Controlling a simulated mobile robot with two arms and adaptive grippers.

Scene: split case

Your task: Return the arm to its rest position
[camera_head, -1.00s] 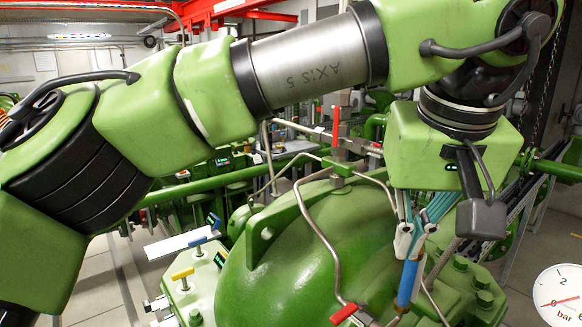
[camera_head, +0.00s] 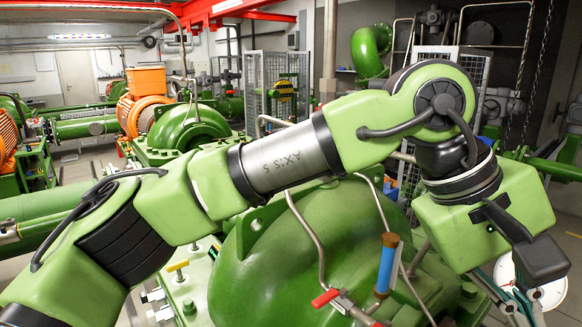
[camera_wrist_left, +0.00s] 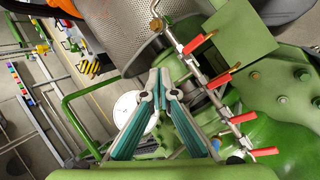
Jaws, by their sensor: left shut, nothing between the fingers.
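My left arm (camera_head: 290,155) crosses the head view from the lower left to the right, with its wrist bent down at the right. My left gripper (camera_head: 522,312) hangs below the green wrist block at the lower right, partly cut off by the bottom edge. In the left wrist view the two fingertips (camera_wrist_left: 158,88) are together, with nothing held between them. The white round gauge (camera_head: 553,292) is partly hidden behind the gripper. A white disc (camera_wrist_left: 128,106) also shows behind the fingers in the left wrist view. My right gripper is not in view.
A large green pump casing (camera_head: 275,265) lies below the arm. A blue cylinder with a brown top (camera_head: 387,265) stands left of the wrist. Steel pipes and a red-handled valve (camera_head: 326,298) are close by. The left wrist view shows several red handles (camera_wrist_left: 218,80).

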